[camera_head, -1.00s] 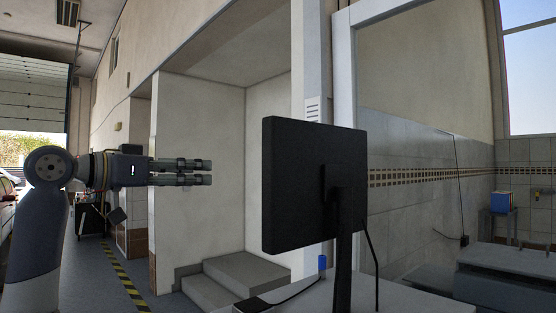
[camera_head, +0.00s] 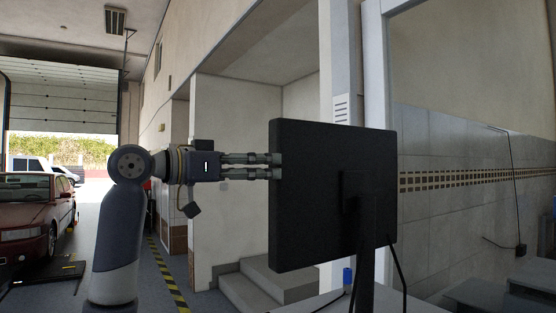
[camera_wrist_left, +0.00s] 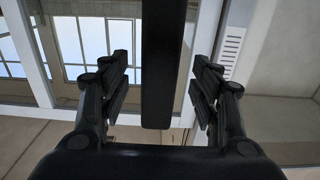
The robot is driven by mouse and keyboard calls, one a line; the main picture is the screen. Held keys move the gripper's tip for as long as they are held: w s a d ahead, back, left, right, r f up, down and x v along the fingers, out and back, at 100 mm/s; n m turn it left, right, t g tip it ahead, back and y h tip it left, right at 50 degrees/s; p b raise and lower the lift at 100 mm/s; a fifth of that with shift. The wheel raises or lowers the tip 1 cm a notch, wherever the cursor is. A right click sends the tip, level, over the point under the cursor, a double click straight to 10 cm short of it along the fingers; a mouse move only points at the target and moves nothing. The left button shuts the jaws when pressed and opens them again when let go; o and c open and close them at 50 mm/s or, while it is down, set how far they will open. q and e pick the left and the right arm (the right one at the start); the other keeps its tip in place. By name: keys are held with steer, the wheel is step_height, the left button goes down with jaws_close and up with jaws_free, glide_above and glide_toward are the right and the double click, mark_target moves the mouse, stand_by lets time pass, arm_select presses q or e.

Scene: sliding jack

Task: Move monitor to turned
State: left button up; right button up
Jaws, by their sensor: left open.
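The monitor (camera_head: 315,215) is a black flat screen seen from its back, upright on a dark stand (camera_head: 367,245). My left gripper (camera_head: 275,166) comes in level from the left, with its fingertips at the monitor's left edge in the head view. In the left wrist view the monitor (camera_wrist_left: 163,85) shows edge-on as a dark upright bar. It stands between the two fingers of the open left gripper (camera_wrist_left: 160,62), with a visible gap on either side. Whether the fingertips overlap the monitor's far face is hidden in the head view. My right gripper is not in view.
The monitor's stand rises from a light table top (camera_head: 310,305), with a small blue object (camera_head: 347,276) and a cable beside it. Steps (camera_head: 262,283) and a wall recess lie behind. A red car (camera_head: 35,213) is far left. The space around my left arm is clear.

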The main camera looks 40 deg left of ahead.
mark_target(273, 166)
arm_select(q)
steer(key=x, duration=0.3)
steer(key=shift+w+d+p, duration=0.2)
steer(key=shift+w+p, duration=0.05)
steer(key=shift+p, duration=0.15)
steer(key=shift+w+d+f, duration=0.1)
steer(key=shift+w+d, duration=0.1)
steer(key=shift+w, duration=0.4)
steer(key=shift+c, duration=0.9)
jaws_close()
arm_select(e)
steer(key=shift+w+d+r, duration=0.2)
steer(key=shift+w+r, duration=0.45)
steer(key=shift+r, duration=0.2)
